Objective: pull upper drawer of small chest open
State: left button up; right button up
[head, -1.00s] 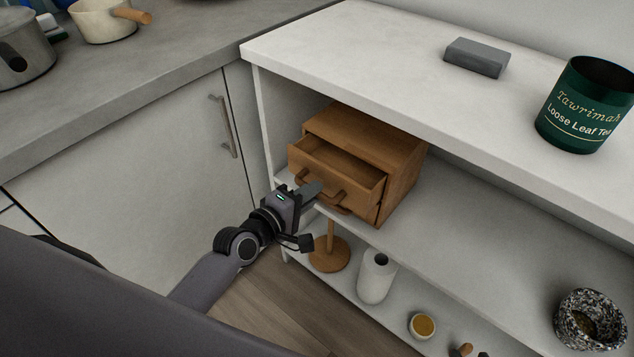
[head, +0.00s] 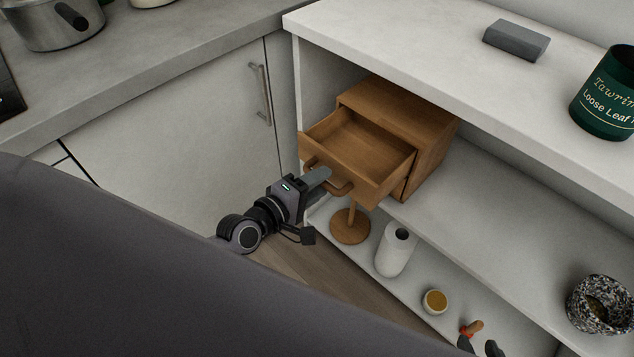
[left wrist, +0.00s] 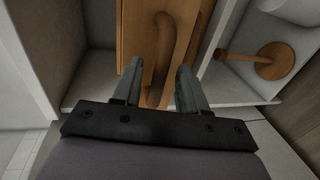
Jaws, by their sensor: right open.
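The small wooden chest (head: 405,112) stands on the rack's middle shelf. Its upper drawer (head: 362,145) is pulled well out, and its inside looks empty. The lower drawer looks shut. My left gripper (head: 325,175) is at the upper drawer's curved handle (head: 342,189). In the left wrist view, the handle (left wrist: 165,45) shows between the two spread fingers (left wrist: 158,88), with gaps on both sides; contact is not clear.
A grey block (head: 516,40) and a green tea tin (head: 608,95) stand on the rack's top. A speckled bowl (head: 598,308) is at the right. A cabinet (head: 180,150) is at left.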

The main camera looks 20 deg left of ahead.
pick_arm(q)
jog(key=v, duration=0.7)
jog(key=shift+p, duration=0.4)
dwell(0.3)
jog(key=s+d+f+m+g+y, duration=0.3)
jog(key=s+f+m, duration=0.55)
jog(key=m, duration=0.65)
notch_tip(320, 180, up, 11)
jog(key=s+a+m+g+p, duration=0.1)
jog(key=s+a+p, duration=0.1)
jog(key=p, duration=1.1)
jog(key=shift+s, duration=0.25)
